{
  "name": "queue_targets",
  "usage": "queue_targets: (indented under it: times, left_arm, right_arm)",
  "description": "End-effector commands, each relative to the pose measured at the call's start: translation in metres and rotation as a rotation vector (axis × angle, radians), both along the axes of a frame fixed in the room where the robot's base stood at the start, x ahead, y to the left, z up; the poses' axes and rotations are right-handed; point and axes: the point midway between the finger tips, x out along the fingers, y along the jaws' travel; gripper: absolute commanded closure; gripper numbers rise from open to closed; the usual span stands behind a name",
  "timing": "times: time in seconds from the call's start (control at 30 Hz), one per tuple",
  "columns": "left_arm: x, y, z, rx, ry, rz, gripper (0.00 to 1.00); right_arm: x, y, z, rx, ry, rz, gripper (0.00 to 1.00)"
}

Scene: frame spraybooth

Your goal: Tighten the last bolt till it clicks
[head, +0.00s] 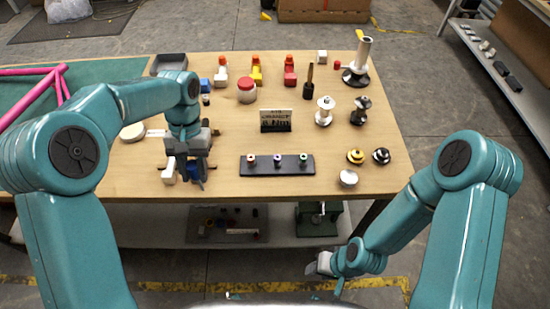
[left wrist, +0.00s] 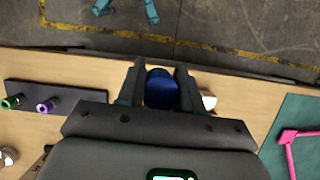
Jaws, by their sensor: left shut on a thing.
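My left gripper (head: 188,172) points down over the front left of the wooden table. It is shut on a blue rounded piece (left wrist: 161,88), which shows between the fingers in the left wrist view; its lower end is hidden. A white piece (head: 169,171) stands beside the fingers and also shows in the left wrist view (left wrist: 208,99). A dark bar (head: 268,169) to the right carries three small fittings with red, purple and green rings. I cannot make out which thing is the bolt. My right gripper (head: 322,264) hangs in front of the table, apart from it; its jaws are too small to read.
A small dark sign (head: 276,121) stands mid-table. Red, yellow and white pieces line the back. A pink frame (head: 35,85) lies on a green mat at left.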

Motion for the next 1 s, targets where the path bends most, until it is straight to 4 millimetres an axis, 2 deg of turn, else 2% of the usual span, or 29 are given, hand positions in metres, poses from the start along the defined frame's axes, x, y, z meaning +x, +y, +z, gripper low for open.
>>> queue_targets:
  times: [0.63,1.0]
  left_arm:
    - [0.0012,-0.0028,0.0,0.0,0.0,-0.011,0.97]
    - [0.0008,0.0021,-0.0046,0.0,-0.003,-0.243,0.97]
  right_arm:
    - [-0.0001,-0.0001,0.0001,0.0,0.0,0.0,0.57]
    - [-0.0001,0.0,0.0001,0.0,0.0,0.0,0.57]
